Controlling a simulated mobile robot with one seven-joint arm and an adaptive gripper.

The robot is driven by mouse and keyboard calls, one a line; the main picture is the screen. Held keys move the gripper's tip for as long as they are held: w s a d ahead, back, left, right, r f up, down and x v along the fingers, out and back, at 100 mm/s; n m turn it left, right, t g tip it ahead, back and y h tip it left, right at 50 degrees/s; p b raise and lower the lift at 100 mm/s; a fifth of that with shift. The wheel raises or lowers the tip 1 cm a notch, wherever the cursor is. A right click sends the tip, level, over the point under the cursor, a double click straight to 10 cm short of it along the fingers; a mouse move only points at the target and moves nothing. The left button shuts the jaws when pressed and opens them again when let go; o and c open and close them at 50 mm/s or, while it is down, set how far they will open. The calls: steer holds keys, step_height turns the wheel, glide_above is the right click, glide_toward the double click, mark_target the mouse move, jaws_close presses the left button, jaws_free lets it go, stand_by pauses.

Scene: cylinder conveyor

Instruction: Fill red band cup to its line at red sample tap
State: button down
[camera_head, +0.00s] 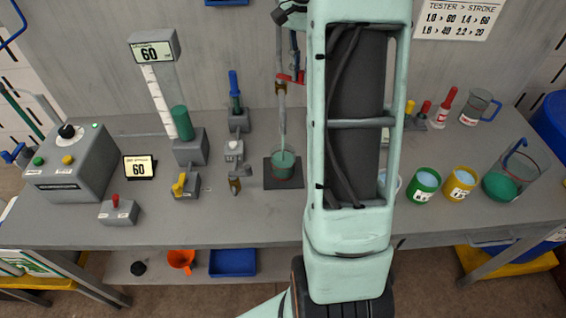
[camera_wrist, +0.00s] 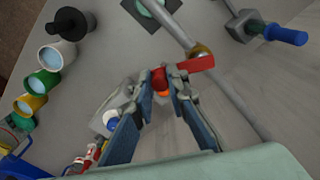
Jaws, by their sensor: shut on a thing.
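A clear cup (camera_head: 283,164) with green liquid and a reddish band stands on a dark square pad (camera_head: 268,183) under the spout of the red sample tap (camera_head: 282,88). I cannot tell whether the liquid meets its line. The tap's red lever (camera_head: 298,77) sticks out to the right. In the wrist view, my gripper (camera_wrist: 167,82) is shut on the end of the red lever (camera_wrist: 195,64), beside the tap's brass collar (camera_wrist: 200,50). The cup's pad (camera_wrist: 150,8) shows partly at that view's top edge.
Green-band (camera_head: 423,185) and yellow-band (camera_head: 460,184) cups and a jug of green liquid (camera_head: 505,182) stand to the right. A column with a blue handle (camera_head: 235,90) stands left of the tap. Readout units stand farther left. Bare bench lies in front of the cup.

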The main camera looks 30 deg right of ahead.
steer(key=n+p, duration=0.1)
steer(key=n, duration=0.1)
steer(key=w+d+n+p, duration=0.1)
steer(key=n, duration=0.1)
steer(key=w+d+n+p, duration=0.1)
steer(key=n, duration=0.1)
steer(key=shift+f, duration=0.35)
steer(key=c, duration=1.8)
jaws_free()
steer(key=o, duration=1)
steer(key=shift+w+d+r, duration=0.1)
steer(key=shift+w, duration=0.05)
steer(key=shift+r+p, duration=1.2)
steer(key=shift+r, duration=3.4)
